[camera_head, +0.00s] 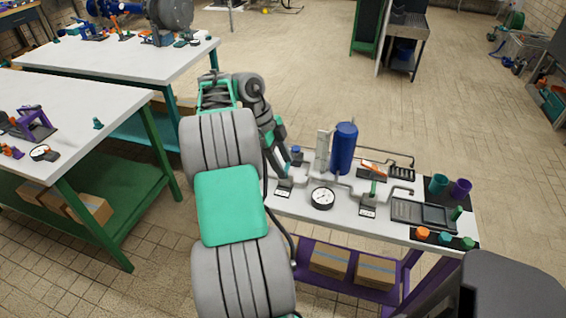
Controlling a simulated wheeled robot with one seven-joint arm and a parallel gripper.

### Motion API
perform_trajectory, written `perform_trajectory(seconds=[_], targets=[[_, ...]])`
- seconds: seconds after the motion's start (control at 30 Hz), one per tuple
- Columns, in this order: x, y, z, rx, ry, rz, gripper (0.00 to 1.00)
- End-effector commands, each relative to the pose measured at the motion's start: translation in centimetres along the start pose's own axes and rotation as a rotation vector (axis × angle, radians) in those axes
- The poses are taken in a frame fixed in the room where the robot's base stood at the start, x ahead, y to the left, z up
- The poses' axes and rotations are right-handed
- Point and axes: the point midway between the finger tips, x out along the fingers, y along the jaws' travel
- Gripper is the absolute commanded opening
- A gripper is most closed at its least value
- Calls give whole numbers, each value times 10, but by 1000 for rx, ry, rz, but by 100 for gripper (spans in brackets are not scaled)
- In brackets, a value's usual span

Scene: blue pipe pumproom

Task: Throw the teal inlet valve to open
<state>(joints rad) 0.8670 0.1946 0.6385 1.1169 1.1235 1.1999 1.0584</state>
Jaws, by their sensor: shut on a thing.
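My arm reaches down to the left end of the white bench with the blue tank. My gripper (287,168) is shut on the teal inlet valve (285,182), at the left end of the grey pipework. The fingers and arm hide most of the valve's handle, so its angle cannot be told. A small label plate (283,193) lies in front of the valve.
A round gauge (322,198), a blue tank (343,149), a green-handled valve (373,189) and an orange-handled valve (373,168) stand to the right. A dark tray (423,214) and several coloured caps fill the right end. Other white tables (105,57) stand left.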

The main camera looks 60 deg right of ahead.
Motion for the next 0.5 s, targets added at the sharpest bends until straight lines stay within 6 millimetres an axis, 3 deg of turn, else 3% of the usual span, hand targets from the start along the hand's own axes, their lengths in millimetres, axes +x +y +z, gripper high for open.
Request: perform_trajectory(seconds=[0.1, 0.5], targets=[[0, 0, 0, 0, 0, 0, 7], [2, 1, 1, -67, -1, -29, 7]])
